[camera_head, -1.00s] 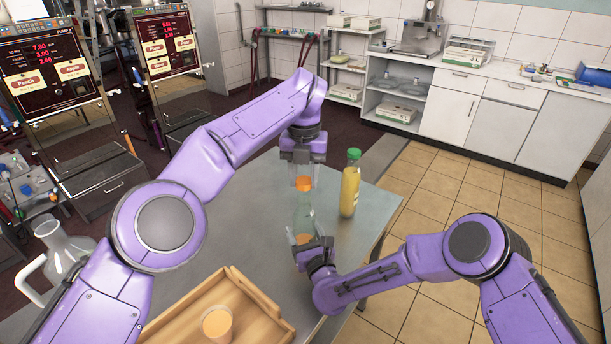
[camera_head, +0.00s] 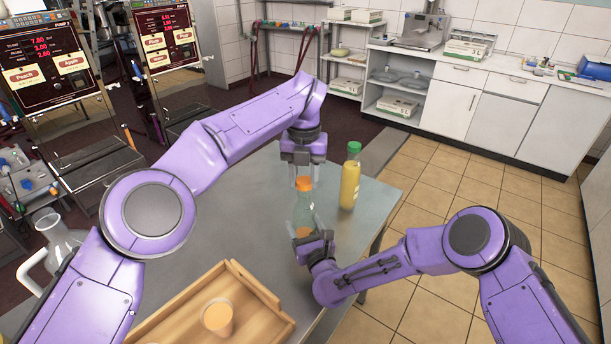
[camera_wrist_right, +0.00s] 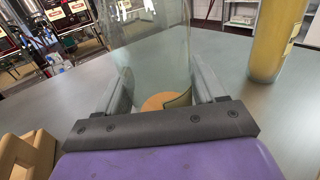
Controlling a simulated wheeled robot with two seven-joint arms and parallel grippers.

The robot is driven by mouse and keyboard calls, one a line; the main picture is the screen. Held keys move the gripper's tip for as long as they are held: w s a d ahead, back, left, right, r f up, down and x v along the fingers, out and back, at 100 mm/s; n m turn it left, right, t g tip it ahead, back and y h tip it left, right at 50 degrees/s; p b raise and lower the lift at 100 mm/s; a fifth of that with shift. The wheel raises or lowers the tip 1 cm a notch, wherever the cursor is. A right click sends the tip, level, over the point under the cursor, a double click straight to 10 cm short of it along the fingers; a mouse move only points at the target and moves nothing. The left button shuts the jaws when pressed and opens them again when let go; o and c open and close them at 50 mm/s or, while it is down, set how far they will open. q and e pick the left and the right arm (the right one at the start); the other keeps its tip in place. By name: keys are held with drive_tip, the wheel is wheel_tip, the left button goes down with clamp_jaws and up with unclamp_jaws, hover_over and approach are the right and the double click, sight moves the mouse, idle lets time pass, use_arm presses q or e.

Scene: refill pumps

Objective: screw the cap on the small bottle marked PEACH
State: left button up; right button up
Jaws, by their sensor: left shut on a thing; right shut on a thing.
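A clear small bottle (camera_head: 303,211) stands upright on the grey table (camera_head: 235,230), with a little orange content low in it. An orange cap (camera_head: 304,184) sits at its top; whether it is fully seated I cannot tell. My left gripper (camera_head: 304,182) points down from above, its fingers shut on the cap. My right gripper (camera_head: 303,232) is shut on the lower part of the bottle from the front. In the right wrist view the bottle (camera_wrist_right: 150,50) stands between the fingers of the right gripper (camera_wrist_right: 162,85). No PEACH marking is legible on the bottle.
A yellow bottle with a green cap (camera_head: 350,178) stands close by on the right. A wooden tray (camera_head: 258,287) holding a cup of orange liquid (camera_head: 217,318) is at the front. A glass jug (camera_head: 58,240) and pump machines (camera_head: 45,65) are at the left.

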use_arm(q)
drive_tip(key=shift+f, duration=0.5)
drive_tip(key=shift+f, duration=0.1)
drive_tip(key=m, duration=0.6)
drive_tip(key=shift+m, duration=0.3)
drive_tip(key=m, duration=0.6)
drive_tip(key=shift+d, duration=0.1)
drive_tip(key=m, duration=0.3)
drive_tip(key=shift+s, duration=0.1)
drive_tip(key=m, duration=0.3)
drive_tip(key=shift+d, duration=0.15)
drive_tip(key=m, duration=0.6)
drive_tip(key=shift+s+m, duration=0.15)
drive_tip(key=shift+m, duration=0.25)
drive_tip(key=m, duration=0.7)
drive_tip(key=shift+s+d, duration=0.1)
